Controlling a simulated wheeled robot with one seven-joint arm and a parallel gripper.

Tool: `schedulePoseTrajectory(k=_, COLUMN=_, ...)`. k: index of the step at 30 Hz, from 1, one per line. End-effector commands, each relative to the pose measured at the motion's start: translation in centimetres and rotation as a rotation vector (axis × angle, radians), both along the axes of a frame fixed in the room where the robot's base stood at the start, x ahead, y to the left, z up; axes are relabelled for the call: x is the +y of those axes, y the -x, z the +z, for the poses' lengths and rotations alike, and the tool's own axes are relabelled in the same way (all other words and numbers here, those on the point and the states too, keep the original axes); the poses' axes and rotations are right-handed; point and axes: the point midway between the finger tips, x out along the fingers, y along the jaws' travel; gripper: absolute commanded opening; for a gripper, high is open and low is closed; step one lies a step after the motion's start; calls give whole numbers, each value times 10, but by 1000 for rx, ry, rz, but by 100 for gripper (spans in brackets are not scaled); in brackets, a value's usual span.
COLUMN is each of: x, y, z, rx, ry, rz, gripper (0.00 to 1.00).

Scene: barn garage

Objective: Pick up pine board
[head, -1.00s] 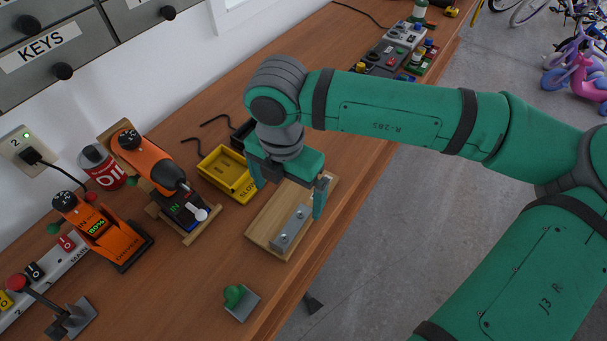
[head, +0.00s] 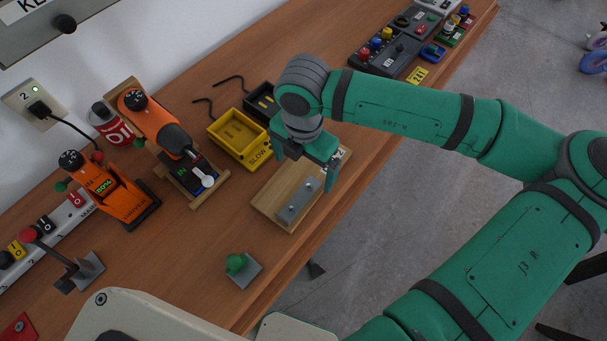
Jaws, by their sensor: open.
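The pine board (head: 271,204) lies flat on the wooden workbench, near its front edge. A grey metal plate (head: 299,200) with round studs lies on top of the board. My gripper (head: 304,171) is open above the far end of the board, with its fingers pointing down and spread on either side. Nothing shows between the fingers. The gripper hides part of the board's far end, and I cannot tell whether a fingertip touches it.
A yellow tray (head: 238,138) and a black tray (head: 262,103) stand behind the board. Orange devices (head: 117,196) stand to the left. A green knob on a grey plate (head: 241,268) sits nearer. Control boxes (head: 392,52) stand at the far end. The workbench (head: 190,262) has bare room left of the board.

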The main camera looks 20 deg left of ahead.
Motion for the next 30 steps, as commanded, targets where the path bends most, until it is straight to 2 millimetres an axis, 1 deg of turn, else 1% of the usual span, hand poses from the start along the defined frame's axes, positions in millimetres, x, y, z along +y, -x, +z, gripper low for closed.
schedulePoseTrajectory(k=1, x=1, y=0, z=-8, rx=3, ry=-1, rz=0, gripper=100)
schedulePoseTrajectory(k=3, x=0, y=0, z=-16, rx=2, ry=-1, rz=0, gripper=100)
schedulePoseTrajectory(k=6, x=0, y=0, z=-23, rx=1, ry=0, rz=0, gripper=100)
schedulePoseTrajectory(k=14, x=1, y=-1, z=-26, rx=0, ry=0, rz=1, gripper=100)
schedulePoseTrajectory(k=17, x=1, y=-1, z=-25, rx=0, ry=0, rz=1, gripper=78)
schedulePoseTrajectory(k=18, x=1, y=-1, z=-25, rx=0, ry=0, rz=1, gripper=69)
schedulePoseTrajectory(k=19, x=1, y=-1, z=-25, rx=0, ry=0, rz=1, gripper=62)
schedulePoseTrajectory(k=30, x=1, y=-1, z=-22, rx=-1, ry=-1, rz=2, gripper=61)
